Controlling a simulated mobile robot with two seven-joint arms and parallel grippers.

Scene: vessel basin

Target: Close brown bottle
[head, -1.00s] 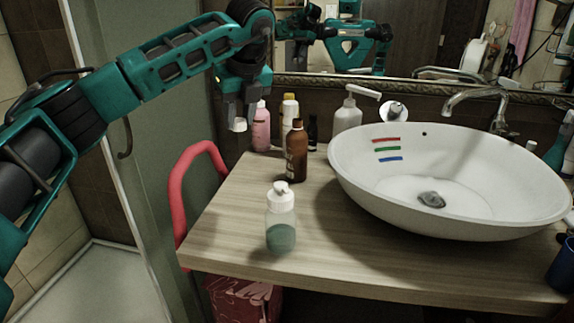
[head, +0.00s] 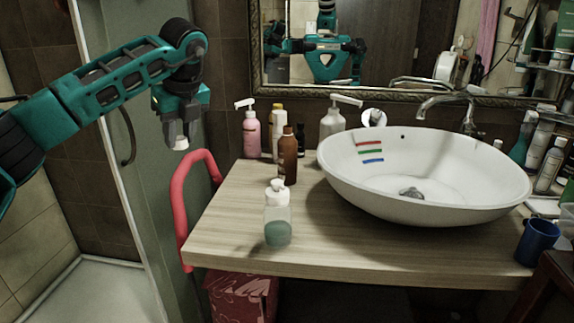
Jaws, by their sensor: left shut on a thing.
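The brown bottle (head: 288,160) stands upright on the wooden counter (head: 235,220), left of the basin. Its narrow neck is brown, and no separate cap can be made out on it. My left gripper (head: 178,132) hangs in the air to the left of the counter, above the red rail and well apart from the bottle. It is shut on a small white cap (head: 181,144), which shows below the fingers. My right gripper does not show directly in the head view.
A pink pump bottle (head: 251,132), a yellow-capped bottle (head: 279,128) and a white pump bottle (head: 333,122) stand behind. A clear soap dispenser (head: 277,222) stands in front. The white basin (head: 440,185) fills the right. A red rail (head: 180,200) borders the counter's left.

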